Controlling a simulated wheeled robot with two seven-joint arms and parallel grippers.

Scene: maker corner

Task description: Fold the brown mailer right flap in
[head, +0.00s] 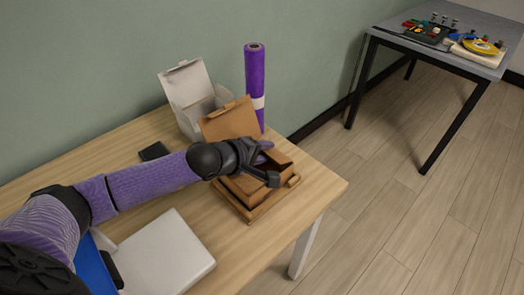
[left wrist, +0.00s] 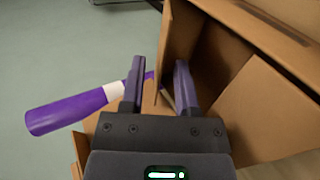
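The brown mailer (head: 244,190) is an open cardboard box near the table's right end, with its lid (head: 230,121) standing up at the back. My left gripper (head: 272,163) is over the mailer's right part and covers much of its inside. In the left wrist view the fingers (left wrist: 160,88) are apart, with a cardboard panel (left wrist: 180,38) of the mailer just beyond them. Another brown panel (left wrist: 265,108) slants at the right there. I cannot tell whether a finger touches cardboard, or which panel is the right flap. My right gripper is out of view.
The mailer sits in a low wooden frame (head: 252,218). Behind it stand an open white box (head: 188,88) and a purple roll (head: 255,75), which also shows in the left wrist view (left wrist: 65,112). A white flat box (head: 165,255) lies in front. A grey table (head: 400,30) holds tools.

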